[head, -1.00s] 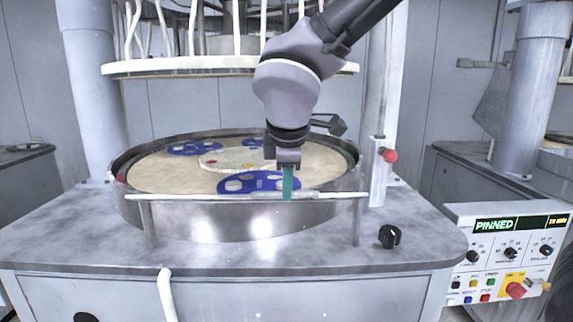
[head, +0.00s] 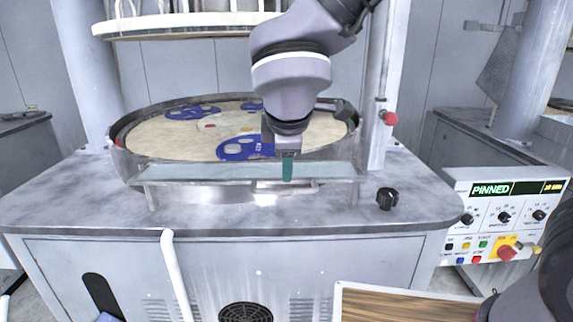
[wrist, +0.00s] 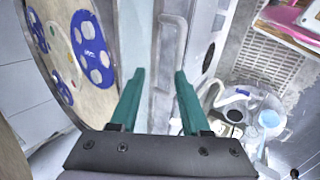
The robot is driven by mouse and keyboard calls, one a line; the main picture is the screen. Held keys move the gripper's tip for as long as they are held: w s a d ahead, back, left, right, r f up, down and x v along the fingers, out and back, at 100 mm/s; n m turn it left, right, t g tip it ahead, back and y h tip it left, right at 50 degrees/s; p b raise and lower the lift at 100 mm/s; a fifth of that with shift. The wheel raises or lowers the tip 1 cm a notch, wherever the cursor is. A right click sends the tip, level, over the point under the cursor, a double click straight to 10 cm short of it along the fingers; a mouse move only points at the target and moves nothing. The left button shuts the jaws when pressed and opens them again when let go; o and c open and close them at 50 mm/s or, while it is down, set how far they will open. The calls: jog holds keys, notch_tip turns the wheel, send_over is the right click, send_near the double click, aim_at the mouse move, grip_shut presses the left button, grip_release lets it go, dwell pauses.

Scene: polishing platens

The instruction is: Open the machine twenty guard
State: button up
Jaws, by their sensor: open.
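The guard (head: 190,173) is a clear, pale-framed strip along the front of the round polishing basin (head: 150,140). It slopes outward from the basin's front, its top face showing, with a pale handle bar (head: 300,186) at its front edge. My gripper (head: 288,165) points down over the guard, right of its middle. In the wrist view my gripper (wrist: 160,73) is open with two teal fingers apart. The guard's strip and a grey handle (wrist: 170,50) show between and beyond the fingertips. I cannot tell whether a finger touches the guard. Nothing is held.
Blue carriers (head: 240,147) lie on the tan platen. A pale upper plate (head: 190,25) hangs above. A red knob (head: 390,118) is on the right post and a black knob (head: 387,198) on the deck. A control panel (head: 505,215) reads PINNED. A wood-topped surface (head: 400,305) is in the right foreground.

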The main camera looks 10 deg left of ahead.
jog(key=v, duration=0.9)
jog(key=shift+s+r, duration=0.1)
jog(key=shift+s, duration=0.05)
